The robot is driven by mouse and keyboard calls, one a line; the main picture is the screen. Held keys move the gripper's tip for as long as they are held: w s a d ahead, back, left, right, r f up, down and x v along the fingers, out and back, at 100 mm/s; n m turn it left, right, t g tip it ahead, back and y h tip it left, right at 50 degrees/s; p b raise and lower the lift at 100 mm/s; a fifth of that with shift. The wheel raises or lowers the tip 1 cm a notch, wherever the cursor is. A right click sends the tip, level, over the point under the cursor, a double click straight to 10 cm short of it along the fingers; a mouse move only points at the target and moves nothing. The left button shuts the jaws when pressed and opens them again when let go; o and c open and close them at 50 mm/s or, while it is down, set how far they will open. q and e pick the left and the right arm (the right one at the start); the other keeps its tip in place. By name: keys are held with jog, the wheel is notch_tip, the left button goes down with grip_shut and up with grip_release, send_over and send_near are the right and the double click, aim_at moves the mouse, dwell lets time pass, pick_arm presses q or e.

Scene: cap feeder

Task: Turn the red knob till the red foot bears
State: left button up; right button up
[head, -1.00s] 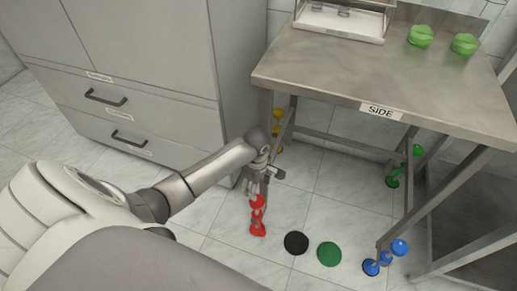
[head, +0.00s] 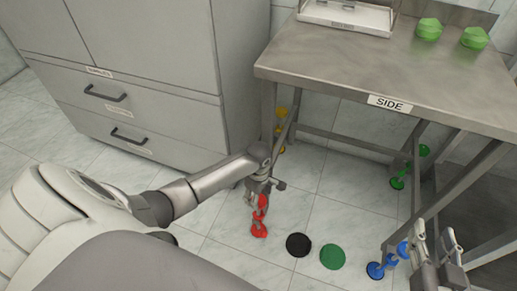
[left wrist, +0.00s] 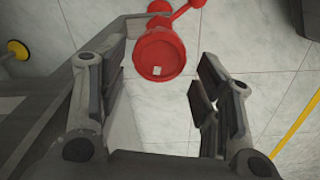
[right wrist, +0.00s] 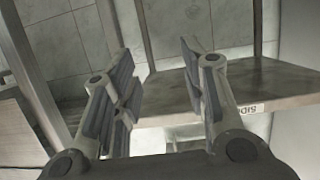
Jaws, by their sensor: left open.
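The red knob (head: 262,201) is on the near-left table leg, with the red foot (head: 259,231) low at the floor below it. My left gripper (head: 256,196) is at the knob from above, partly covering it. In the left wrist view the round knob (left wrist: 160,54) shows between the two open fingertips (left wrist: 163,62), with a gap on each side; I cannot tell how deep it sits. Whether the foot touches the floor is unclear. My right gripper (head: 436,240) is open and empty near the blue foot; its spread fingers show in the right wrist view (right wrist: 155,70).
The steel table (head: 340,78) marked SIDE stands above. Its blue (head: 381,266), green (head: 402,180) and yellow (head: 281,125) feet show. A black disc (head: 298,245) and a green disc (head: 332,257) lie on the floor. A grey cabinet (head: 150,90) stands left.

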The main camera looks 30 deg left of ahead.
pick_arm(q)
notch_tip(320, 180, down, 3)
jog(key=shift+r+b, duration=0.1)
jog(key=shift+b, duration=0.5)
jog(key=shift+f, duration=0.25)
pick_arm(e)
notch_tip(320, 180, up, 8)
jog(key=w+a+t+y, duration=0.1)
jog(key=t, duration=0.3)
jog(key=shift+w+a+f+y, duration=0.15)
jog(key=shift+a+f+y, duration=0.05)
jog(key=shift+f+y, duration=0.1)
pick_arm(q)
jog(key=c, duration=0.7)
jog(key=shift+c, duration=0.2)
